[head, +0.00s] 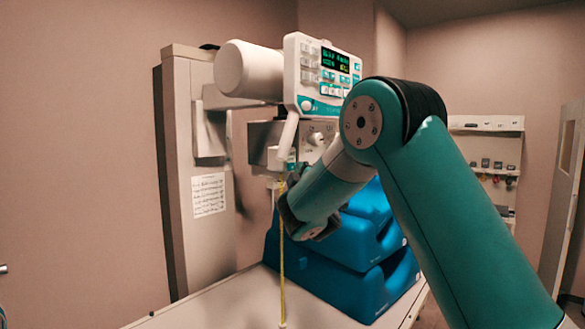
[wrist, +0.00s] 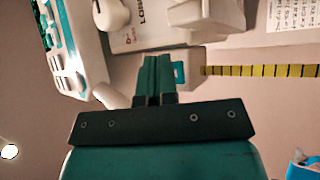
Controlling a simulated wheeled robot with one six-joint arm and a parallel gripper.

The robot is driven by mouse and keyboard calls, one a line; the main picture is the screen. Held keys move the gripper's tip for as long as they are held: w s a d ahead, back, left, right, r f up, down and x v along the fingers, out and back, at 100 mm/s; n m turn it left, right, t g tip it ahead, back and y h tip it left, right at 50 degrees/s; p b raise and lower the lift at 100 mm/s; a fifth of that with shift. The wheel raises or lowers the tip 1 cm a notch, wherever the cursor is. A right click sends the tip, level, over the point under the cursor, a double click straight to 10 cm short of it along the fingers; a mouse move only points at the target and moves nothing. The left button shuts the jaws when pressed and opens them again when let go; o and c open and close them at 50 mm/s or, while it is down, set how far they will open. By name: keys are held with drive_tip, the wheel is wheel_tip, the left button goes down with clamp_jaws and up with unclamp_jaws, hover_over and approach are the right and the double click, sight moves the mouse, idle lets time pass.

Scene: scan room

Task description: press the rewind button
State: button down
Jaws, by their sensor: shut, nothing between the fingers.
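The white control panel (head: 293,75) is upright on the scanner head, with a lit green display (head: 335,61) and several small teal and grey buttons (head: 333,88). I cannot tell which button is rewind; the labels are too small. In the wrist view the panel (wrist: 85,40) shows sideways at the upper left, its buttons partly cut off. My gripper (wrist: 157,72) is shut and empty in the wrist view, to the right of the panel and apart from its buttons. In the head view the arm hides the fingertips; my wrist is below the panel.
Blue cushions (head: 340,280) are stacked behind my wrist. A white handle (head: 288,135) hangs under the panel.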

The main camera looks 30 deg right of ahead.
drive_tip(key=shift+w+a, duration=0.15)
drive_tip(key=shift+w, duration=0.2)
idle(0.3)
idle(0.4)
drive_tip(key=shift+s+d, duration=0.3)
drive_tip(key=shift+s, duration=0.45)
drive_tip(key=shift+b, duration=0.3)
drive_tip(key=s, duration=0.1)
drive_tip(key=s+d+b, duration=0.1)
drive_tip(key=s, duration=0.2)
drive_tip(key=shift+s+d, duration=0.35)
